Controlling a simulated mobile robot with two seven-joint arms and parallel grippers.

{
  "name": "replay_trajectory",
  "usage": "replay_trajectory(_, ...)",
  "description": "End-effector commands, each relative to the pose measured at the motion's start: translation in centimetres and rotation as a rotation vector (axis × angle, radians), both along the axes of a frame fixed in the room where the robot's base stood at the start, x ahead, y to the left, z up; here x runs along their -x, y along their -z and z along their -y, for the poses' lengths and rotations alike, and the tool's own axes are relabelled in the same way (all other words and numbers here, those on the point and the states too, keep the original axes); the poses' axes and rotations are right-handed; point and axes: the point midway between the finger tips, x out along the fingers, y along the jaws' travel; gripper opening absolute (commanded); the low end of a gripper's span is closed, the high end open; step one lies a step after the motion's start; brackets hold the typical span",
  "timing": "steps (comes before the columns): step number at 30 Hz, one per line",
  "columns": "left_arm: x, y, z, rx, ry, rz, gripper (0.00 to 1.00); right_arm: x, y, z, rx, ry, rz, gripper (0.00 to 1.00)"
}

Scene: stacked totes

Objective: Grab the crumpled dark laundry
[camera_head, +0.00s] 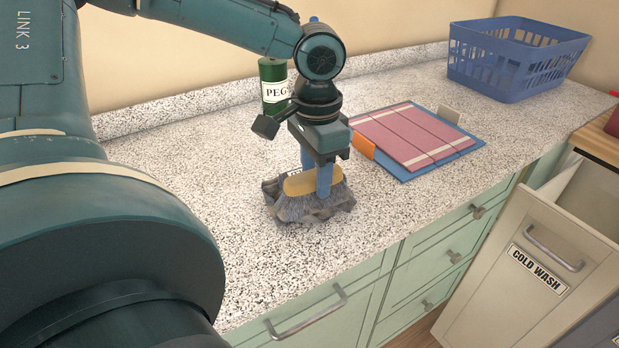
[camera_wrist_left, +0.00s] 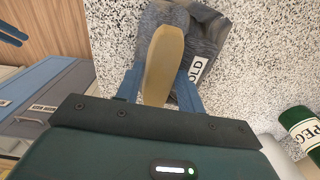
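The crumpled dark grey laundry (camera_head: 340,203) lies on the speckled countertop. It also shows in the left wrist view (camera_wrist_left: 208,35), with a white "COLD" tag on it. A brush with a tan back (camera_head: 299,184) and grey bristles sits over the laundry and covers part of it. My left gripper (camera_head: 318,182) points down over the laundry. Its blue fingers are on either side of the brush (camera_wrist_left: 163,65) and appear to press against its sides. Whether the fingertips also touch cloth is hidden. My right gripper is not in view.
A green "PEGS" tin (camera_head: 273,88) stands behind the gripper. A blue board with pink folded cloth (camera_head: 405,135) and an orange block (camera_head: 363,145) lie to the right. A blue basket (camera_head: 515,65) is at the back right. A "COLD WASH" bin (camera_head: 540,255) tilts open below the counter.

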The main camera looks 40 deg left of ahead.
Motion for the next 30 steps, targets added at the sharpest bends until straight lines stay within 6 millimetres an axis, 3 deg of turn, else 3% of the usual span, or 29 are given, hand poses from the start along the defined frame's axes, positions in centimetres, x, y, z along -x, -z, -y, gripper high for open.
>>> replay_trajectory(8,0.02,0.51,-0.01,0.000,0.000,-0.001,0.38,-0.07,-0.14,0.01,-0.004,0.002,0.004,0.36)
replay_trajectory(22,0.01,0.47,-0.01,-0.001,0.000,0.000,0.01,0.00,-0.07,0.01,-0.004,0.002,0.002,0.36)
replay_trajectory(30,0.00,0.45,-0.01,-0.001,0.000,0.000,0.00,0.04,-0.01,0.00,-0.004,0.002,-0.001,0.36)
